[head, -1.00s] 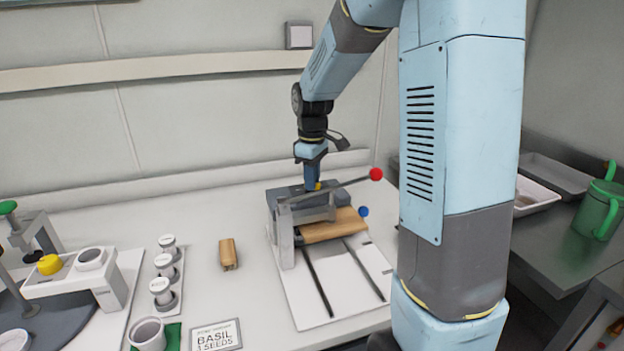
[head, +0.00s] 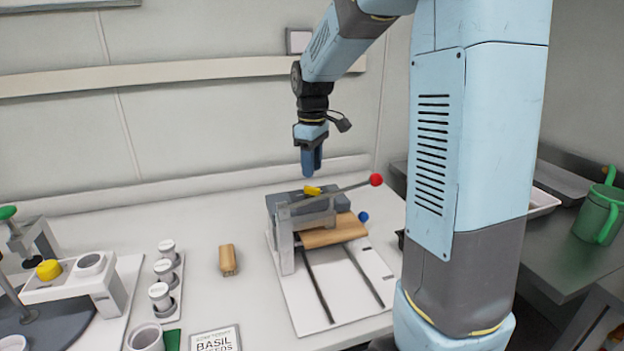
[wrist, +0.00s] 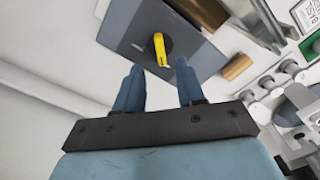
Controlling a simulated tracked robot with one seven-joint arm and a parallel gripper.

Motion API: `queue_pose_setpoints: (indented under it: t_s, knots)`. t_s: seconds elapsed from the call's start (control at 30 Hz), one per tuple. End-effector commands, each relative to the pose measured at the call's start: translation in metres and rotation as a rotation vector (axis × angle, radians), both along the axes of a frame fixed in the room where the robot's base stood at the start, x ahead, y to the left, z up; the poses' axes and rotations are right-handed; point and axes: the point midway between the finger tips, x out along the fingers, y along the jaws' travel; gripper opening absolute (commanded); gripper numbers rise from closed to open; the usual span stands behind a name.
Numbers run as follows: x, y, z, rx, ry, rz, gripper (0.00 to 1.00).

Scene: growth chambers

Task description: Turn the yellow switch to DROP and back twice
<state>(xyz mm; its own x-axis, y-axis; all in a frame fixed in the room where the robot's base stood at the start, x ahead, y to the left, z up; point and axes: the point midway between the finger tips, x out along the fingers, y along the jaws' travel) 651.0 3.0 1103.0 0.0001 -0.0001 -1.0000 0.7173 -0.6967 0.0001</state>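The yellow switch (head: 312,190) sits on top of the grey box (head: 284,200) at the back of the white base plate. It also shows in the wrist view (wrist: 160,50) as a yellow bar on a dark round dial on the box's face (wrist: 128,28). My gripper (head: 312,172) hangs above the switch, apart from it. In the wrist view its two fingers (wrist: 156,78) are spread with nothing between them, and the switch lies just beyond the fingertips. I cannot read any DROP label.
A lever with a red ball (head: 376,180) crosses in front of the box, above a wooden block (head: 335,230). A blue ball (head: 363,217) is nearby. A loose wooden block (head: 228,260), white capped jars (head: 160,293) and a BASIL card (head: 215,340) lie to the left.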

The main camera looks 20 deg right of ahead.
Motion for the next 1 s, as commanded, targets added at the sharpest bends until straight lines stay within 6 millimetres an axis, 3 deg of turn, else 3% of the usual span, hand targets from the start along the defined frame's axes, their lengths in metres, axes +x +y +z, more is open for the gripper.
queue_pose_setpoints:
  t_s: [0.2, 0.4, 0.6, 1.0]
  knots:
    - [0.001, 0.000, 0.043, 0.000, -0.003, 0.001, 0.39]
    - [0.001, 0.000, 0.069, 0.000, -0.001, 0.001, 0.39]
    - [0.000, 0.000, 0.078, 0.000, 0.000, 0.001, 0.39]
    - [0.000, 0.000, 0.079, 0.000, 0.000, 0.001, 0.39]
